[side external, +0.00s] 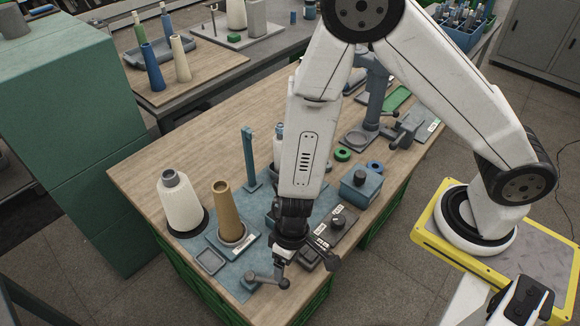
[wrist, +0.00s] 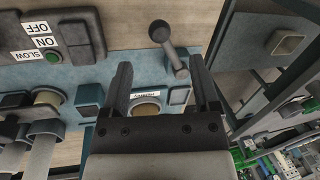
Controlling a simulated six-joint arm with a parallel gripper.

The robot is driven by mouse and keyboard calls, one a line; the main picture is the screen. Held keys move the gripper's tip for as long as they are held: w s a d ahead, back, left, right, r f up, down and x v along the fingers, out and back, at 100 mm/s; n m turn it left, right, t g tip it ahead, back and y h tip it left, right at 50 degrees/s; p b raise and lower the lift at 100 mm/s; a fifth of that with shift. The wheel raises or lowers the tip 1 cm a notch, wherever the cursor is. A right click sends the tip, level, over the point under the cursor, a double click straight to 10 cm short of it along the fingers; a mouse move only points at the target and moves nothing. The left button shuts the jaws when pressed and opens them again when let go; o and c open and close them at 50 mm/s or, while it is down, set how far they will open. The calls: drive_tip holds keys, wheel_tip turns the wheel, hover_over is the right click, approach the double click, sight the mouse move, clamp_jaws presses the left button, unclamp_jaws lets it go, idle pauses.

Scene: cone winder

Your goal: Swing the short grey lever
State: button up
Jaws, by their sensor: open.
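The short grey lever (wrist: 169,48) has a dark ball knob at its end. In the wrist view it stands beyond my gripper (wrist: 162,75), in the gap between the two fingers as seen from the wrist. The fingers are apart with nothing between their tips that I can tell is held. In the side view the lever (side external: 266,280) lies at the front edge of the blue machine plate (side external: 235,280). My gripper (side external: 305,260) is just above and right of it there. I cannot tell whether a finger touches the lever.
A dark switch panel (wrist: 45,42) marked ON, OFF and SLOW is left of the lever in the wrist view. A tan cone (side external: 223,208) and a white yarn cone (side external: 180,205) stand left of my gripper in the side view. A blue box (side external: 357,188) stands behind it.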

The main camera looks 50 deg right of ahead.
sight(284, 281)
drive_tip(key=shift+s+a+f, duration=0.1)
drive_tip(key=shift+a+f, duration=0.1)
drive_tip(key=shift+f, duration=0.85)
drive_tip(key=shift+w+a+f, duration=0.1)
drive_tip(key=shift+a+f, duration=0.1)
drive_tip(key=shift+f, duration=0.9)
drive_tip(key=shift+s+a+f, duration=0.1)
drive_tip(key=shift+a+f, duration=0.1)
drive_tip(key=shift+f, duration=0.85)
clamp_jaws()
